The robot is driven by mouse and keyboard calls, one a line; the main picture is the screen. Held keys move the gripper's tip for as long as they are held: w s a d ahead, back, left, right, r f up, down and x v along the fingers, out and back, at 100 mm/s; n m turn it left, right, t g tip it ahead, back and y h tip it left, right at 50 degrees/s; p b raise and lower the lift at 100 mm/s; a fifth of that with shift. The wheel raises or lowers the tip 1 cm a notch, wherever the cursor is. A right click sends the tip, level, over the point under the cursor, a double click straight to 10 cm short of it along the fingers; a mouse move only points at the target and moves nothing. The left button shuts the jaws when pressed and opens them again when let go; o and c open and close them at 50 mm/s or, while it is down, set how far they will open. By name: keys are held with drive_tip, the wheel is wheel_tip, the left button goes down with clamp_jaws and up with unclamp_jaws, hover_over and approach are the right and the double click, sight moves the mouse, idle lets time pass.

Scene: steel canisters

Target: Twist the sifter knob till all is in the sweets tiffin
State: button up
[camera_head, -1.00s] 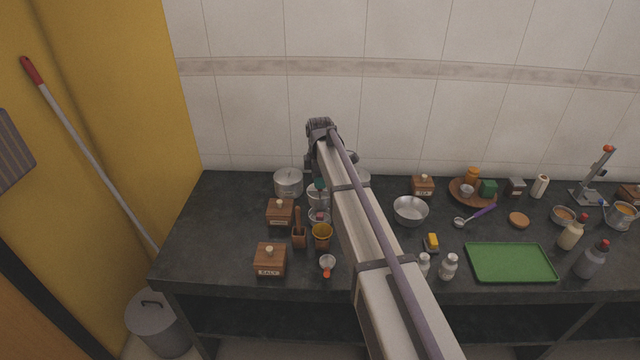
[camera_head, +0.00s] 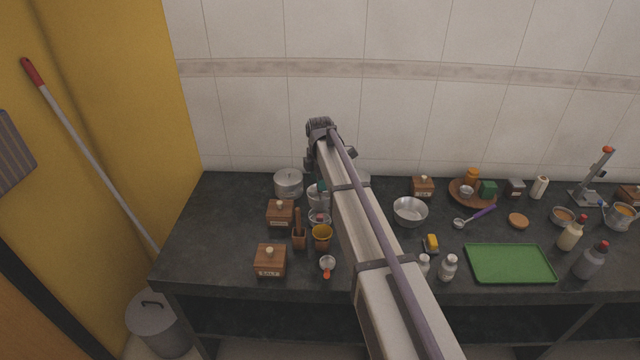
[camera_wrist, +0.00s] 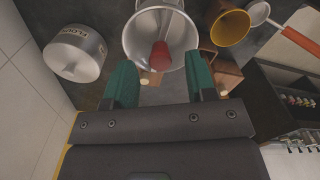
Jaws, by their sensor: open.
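In the wrist view a metal sifter (camera_wrist: 146,32) with an open round mouth lies ahead of my gripper (camera_wrist: 158,64). Its red knob (camera_wrist: 160,55) sits between my two teal fingers, which are apart with a gap on each side of it. In the head view the sifter (camera_head: 314,198) shows beside my arm, and my gripper (camera_head: 321,186) is mostly hidden behind the arm. A small vessel with something pinkish in it (camera_head: 319,218) stands just in front of the sifter. I cannot tell whether it is the sweets tiffin.
A lidded steel canister marked FLOUR (camera_wrist: 75,53) stands close on the left. A brass cup (camera_wrist: 230,24), a wooden holder (camera_wrist: 224,72) and an orange-handled scoop (camera_wrist: 290,35) are on the right. A wooden salt box (camera_head: 270,262) stands at front left. The tiled wall is behind.

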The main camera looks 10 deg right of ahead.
wheel_tip(320, 180, up, 6)
drive_tip(key=p, duration=0.5)
drive_tip(key=shift+f, duration=0.25)
drive_tip(key=m, duration=0.2)
drive_tip(key=shift+s+m, duration=0.1)
drive_tip(key=shift+m, duration=0.2)
drive_tip(key=s+m, duration=1.7)
drive_tip(key=s, duration=1.6)
drive_tip(key=shift+s, duration=0.25)
